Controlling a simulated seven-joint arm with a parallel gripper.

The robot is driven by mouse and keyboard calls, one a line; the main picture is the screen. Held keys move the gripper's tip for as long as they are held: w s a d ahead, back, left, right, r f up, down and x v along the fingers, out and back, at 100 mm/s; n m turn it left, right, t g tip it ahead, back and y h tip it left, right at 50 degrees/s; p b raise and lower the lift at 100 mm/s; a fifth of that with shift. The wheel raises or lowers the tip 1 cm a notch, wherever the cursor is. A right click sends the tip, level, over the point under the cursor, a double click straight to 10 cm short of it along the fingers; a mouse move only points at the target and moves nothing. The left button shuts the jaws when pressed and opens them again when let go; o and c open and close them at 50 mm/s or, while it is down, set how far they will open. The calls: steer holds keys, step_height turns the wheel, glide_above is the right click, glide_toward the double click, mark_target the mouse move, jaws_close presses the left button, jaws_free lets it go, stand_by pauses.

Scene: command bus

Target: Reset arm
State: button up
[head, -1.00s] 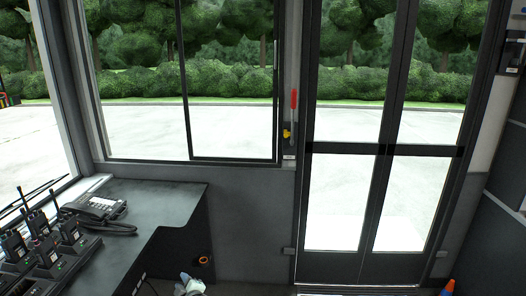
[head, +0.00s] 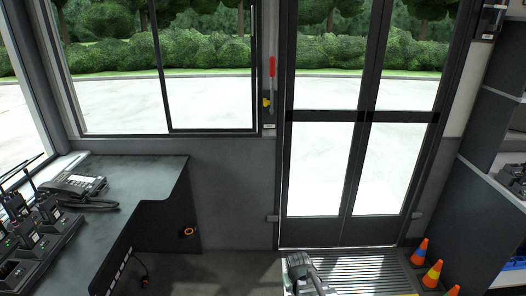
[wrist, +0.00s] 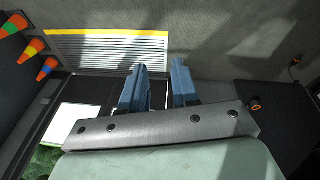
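My gripper shows in the wrist view (wrist: 158,85) with its two blue fingers apart. In the head view, a grey part of my arm (head: 302,272) shows at the bottom centre, in front of the ribbed step by the door. The fingertips cannot be made out there. My gripper touches nothing that I can see.
A dark desk (head: 140,178) at left holds a phone (head: 75,183) and several radios in chargers (head: 30,240). A glass double door (head: 350,170) is ahead, shut. Orange cones (head: 432,272) and shelves (head: 490,190) stand at right. The floor between is clear.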

steer(key=s+d+f+m+g+y, duration=0.1)
steer(key=s+d+m+g, duration=0.15)
steer(key=s+d, duration=0.25)
steer(key=s+f+g, duration=0.3)
steer(key=s+f, duration=0.7)
steer(key=s, duration=0.5)
steer(key=s+f+g, duration=0.4)
steer(key=s+f, duration=0.6)
steer(key=s, duration=0.5)
steer(key=shift+a+f, duration=0.15)
steer(key=shift+f, duration=0.15)
